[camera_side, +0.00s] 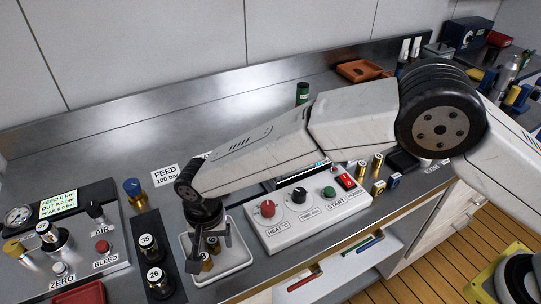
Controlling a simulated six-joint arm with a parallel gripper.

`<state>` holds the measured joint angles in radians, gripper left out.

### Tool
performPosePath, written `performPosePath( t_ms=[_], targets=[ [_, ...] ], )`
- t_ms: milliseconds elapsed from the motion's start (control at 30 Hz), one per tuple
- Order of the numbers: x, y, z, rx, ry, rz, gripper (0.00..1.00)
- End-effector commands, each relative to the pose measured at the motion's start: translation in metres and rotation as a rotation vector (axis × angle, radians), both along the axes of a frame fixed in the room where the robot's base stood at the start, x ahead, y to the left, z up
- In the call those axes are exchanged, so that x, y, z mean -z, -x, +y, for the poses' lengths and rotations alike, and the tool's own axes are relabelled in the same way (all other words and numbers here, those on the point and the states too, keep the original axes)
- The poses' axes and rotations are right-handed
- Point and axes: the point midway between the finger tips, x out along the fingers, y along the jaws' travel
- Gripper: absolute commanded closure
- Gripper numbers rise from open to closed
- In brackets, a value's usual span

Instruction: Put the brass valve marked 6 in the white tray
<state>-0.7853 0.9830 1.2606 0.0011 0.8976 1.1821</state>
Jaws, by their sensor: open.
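The white tray (237,268) sits on the steel bench, left of the control box. My gripper (211,252) points down over the tray with its fingers apart. Small brass pieces (207,262) show in the tray, between and behind the fingers. The fingers partly hide them, and I cannot tell whether they touch. I cannot read a 6 on any brass piece, so I cannot tell which is the valve marked 6.
A control box (305,212) with knobs stands close right of the tray. Several brass cylinders (377,163) stand beyond it. Black-capped parts marked 35 (147,244) and 26 (157,281) stand left of the tray. A gauge panel (75,235) is at far left. The bench behind is mostly clear.

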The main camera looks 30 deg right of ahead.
Motion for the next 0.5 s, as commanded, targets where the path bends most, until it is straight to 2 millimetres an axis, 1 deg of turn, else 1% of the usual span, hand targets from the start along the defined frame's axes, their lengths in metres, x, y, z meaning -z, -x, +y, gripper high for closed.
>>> performPosePath(
  t_ms=[267, 500],
  targets=[
    [-0.035, 0.000, 0.000, 0.000, -0.001, -0.002, 0.22],
    [-0.075, 0.000, 0.000, 0.000, -0.002, -0.002, 0.22]
  ],
)
